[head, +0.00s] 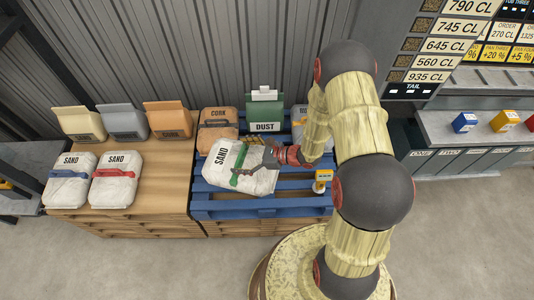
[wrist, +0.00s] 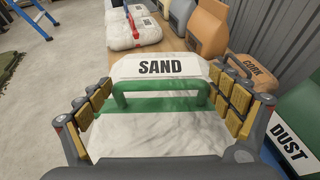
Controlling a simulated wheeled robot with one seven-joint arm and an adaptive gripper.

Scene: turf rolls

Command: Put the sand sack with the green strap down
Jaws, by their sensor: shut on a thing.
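The sand sack with the green strap (head: 252,181) is white with a black SAND label, and sits tilted over the front left part of the blue pallet (head: 290,207). I cannot tell if its underside touches the slats. My gripper (head: 256,160) reaches it from the right and is shut on it. In the wrist view the sack (wrist: 160,135) fills the space between the two padded fingers of my gripper (wrist: 165,100), with its green strap (wrist: 160,88) across the middle.
A CORK sack (head: 217,125), a green DUST sack (head: 265,108) and a partly hidden grey sack (head: 298,118) stand behind on the pallet. Two SAND sacks with blue (head: 70,180) and red straps (head: 117,178) lie on the wooden stack left.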

